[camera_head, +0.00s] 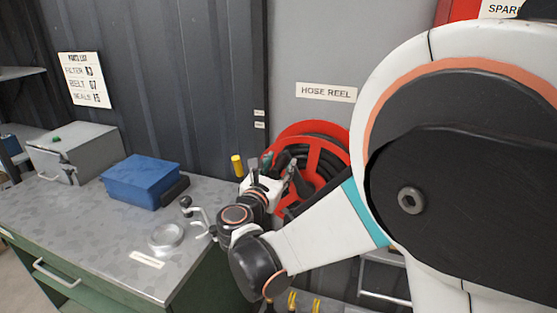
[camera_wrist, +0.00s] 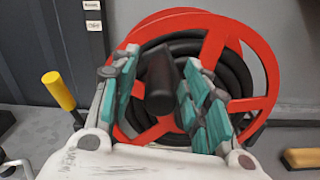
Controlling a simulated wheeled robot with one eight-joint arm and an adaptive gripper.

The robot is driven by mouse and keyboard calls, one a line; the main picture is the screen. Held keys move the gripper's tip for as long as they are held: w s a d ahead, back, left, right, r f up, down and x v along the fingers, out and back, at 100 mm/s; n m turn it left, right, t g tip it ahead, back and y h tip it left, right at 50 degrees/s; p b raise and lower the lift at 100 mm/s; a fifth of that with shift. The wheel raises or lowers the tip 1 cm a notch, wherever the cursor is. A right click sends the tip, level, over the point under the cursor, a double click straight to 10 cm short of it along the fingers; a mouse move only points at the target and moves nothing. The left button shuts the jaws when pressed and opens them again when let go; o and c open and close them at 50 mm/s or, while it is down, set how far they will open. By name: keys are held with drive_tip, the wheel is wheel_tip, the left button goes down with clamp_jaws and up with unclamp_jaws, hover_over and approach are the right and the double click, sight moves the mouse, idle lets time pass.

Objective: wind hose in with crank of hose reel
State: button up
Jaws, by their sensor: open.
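The red hose reel (camera_head: 322,142) with black hose (camera_head: 330,158) wound on it is mounted on the grey wall, partly hidden by my arm and gripper. It fills the middle of the wrist view (camera_wrist: 254,58). A black cylindrical grip, seemingly the crank handle (camera_wrist: 160,80), points toward the wrist camera in front of the reel. My gripper (camera_wrist: 160,84) is open, with its teal-padded fingers on either side of this handle and gaps showing near their tips. In the head view my gripper (camera_head: 281,170) is in front of the reel's left part.
A yellow-handled lever (camera_head: 237,165) stands left of my gripper. The metal-topped bench (camera_head: 85,225) holds a blue box (camera_head: 142,180), a grey box (camera_head: 75,150) and a small crank-like metal part (camera_head: 196,215). A yellow grip (camera_wrist: 302,158) shows at lower right in the wrist view.

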drive_tip(key=shift+w+d, duration=0.1)
drive_tip(key=shift+w, duration=0.15)
clamp_jaws()
drive_tip(key=shift+d+r, duration=0.1)
drive_tip(key=shift+d, duration=0.05)
